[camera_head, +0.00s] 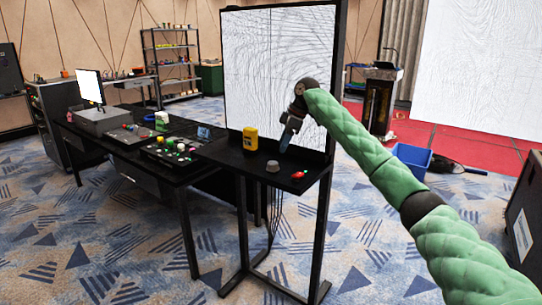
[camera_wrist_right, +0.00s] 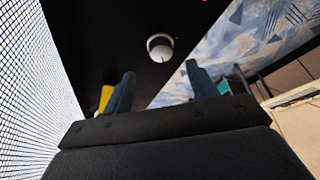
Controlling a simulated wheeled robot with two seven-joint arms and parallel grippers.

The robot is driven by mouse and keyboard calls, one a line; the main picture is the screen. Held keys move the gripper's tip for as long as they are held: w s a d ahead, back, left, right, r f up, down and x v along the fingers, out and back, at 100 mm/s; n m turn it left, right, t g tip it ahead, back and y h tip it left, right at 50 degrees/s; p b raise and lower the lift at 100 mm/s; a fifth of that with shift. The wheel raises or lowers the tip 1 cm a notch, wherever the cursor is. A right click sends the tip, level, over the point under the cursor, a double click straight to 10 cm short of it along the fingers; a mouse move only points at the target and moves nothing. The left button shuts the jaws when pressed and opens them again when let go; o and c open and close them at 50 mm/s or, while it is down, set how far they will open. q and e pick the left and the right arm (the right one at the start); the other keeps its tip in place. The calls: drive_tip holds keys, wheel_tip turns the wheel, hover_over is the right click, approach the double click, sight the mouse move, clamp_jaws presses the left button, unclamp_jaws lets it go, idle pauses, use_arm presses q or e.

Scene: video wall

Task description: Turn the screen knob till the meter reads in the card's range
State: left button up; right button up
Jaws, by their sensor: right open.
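The screen (camera_head: 270,70) is a tall white panel with fine grey lines in a dark frame. A grey round knob (camera_head: 272,166) sits on the black shelf (camera_head: 230,155) at its foot. In the right wrist view the knob (camera_wrist_right: 160,47) shows ahead of my fingertips, roughly midway between them and apart from both. A yellow handheld device (camera_head: 250,138), perhaps the meter, stands on the shelf; its reading cannot be made out. I cannot pick out the card. My right gripper (camera_head: 286,141) is open and empty above the shelf, behind the knob. My left gripper is out of view.
A small red object (camera_head: 299,174) lies near the shelf's right end. A dark table (camera_head: 95,140) with control panels and a lit monitor (camera_head: 90,87) adjoins at left. A blue bin (camera_head: 412,160) stands on the floor at right. Patterned carpet in front is clear.

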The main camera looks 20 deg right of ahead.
sight(273, 162)
drive_tip(key=shift+a+f, duration=0.45)
drive_tip(key=x, duration=0.5)
drive_tip(key=shift+w+p, duration=0.2)
drive_tip(key=shift+p, duration=0.1)
drive_tip(key=shift+a+f, duration=0.25)
drive_tip(key=shift+f, duration=0.45)
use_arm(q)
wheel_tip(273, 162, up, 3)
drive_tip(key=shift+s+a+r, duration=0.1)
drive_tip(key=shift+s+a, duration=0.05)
use_arm(e)
drive_tip(key=c, duration=1)
